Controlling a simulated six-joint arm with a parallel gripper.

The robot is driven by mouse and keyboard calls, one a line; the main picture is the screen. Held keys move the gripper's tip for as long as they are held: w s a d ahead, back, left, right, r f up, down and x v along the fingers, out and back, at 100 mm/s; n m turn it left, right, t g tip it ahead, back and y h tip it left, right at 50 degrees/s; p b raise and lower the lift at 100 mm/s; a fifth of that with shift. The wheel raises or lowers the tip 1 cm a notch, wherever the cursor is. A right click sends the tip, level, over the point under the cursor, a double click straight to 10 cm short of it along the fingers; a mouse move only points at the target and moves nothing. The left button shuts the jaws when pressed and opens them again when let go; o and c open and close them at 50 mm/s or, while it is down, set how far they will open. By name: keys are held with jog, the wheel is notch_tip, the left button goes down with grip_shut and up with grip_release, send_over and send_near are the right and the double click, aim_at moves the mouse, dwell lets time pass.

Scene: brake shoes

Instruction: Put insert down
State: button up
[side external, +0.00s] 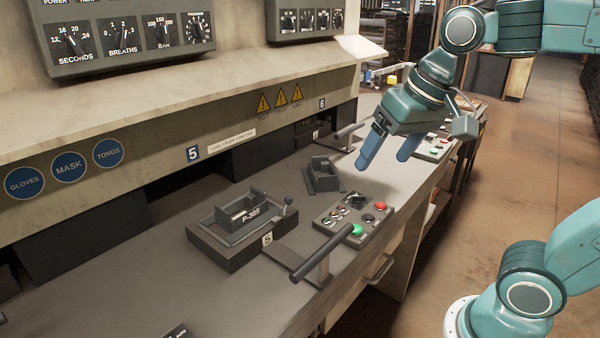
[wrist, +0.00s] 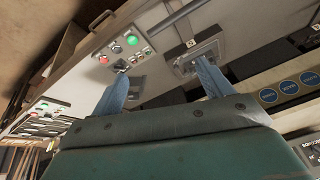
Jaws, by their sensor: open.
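A dark grey box-shaped insert (side external: 322,180) with a flat flange sits on the bench top, behind the button panel. Part of it shows beside the left finger in the wrist view (wrist: 136,84). My gripper (side external: 388,152) has its blue fingers apart and nothing between them. It is above the bench, to the right of the insert and higher, clear of it. It also shows in the wrist view (wrist: 160,86). A second dark box marked P-305 (side external: 252,214) sits in the station 5 fixture (side external: 222,256); the fixture is partly behind the right finger in the wrist view (wrist: 206,48).
A button panel (side external: 353,215) with green and red buttons lies right of the fixture. A bar handle (side external: 322,252) sticks out at the bench front, and another (side external: 345,132) stands farther back. A wall shelf (side external: 190,85) overhangs the bench. The near bench top is mostly bare.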

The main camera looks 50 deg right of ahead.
jog(key=s+f+n+t, duration=0.1)
jog(key=s+f+n, duration=0.2)
jog(key=s, duration=0.4)
jog(key=shift+d+f+n, duration=0.3)
jog(key=shift+d+f, duration=0.05)
jog(key=shift+f, duration=0.35)
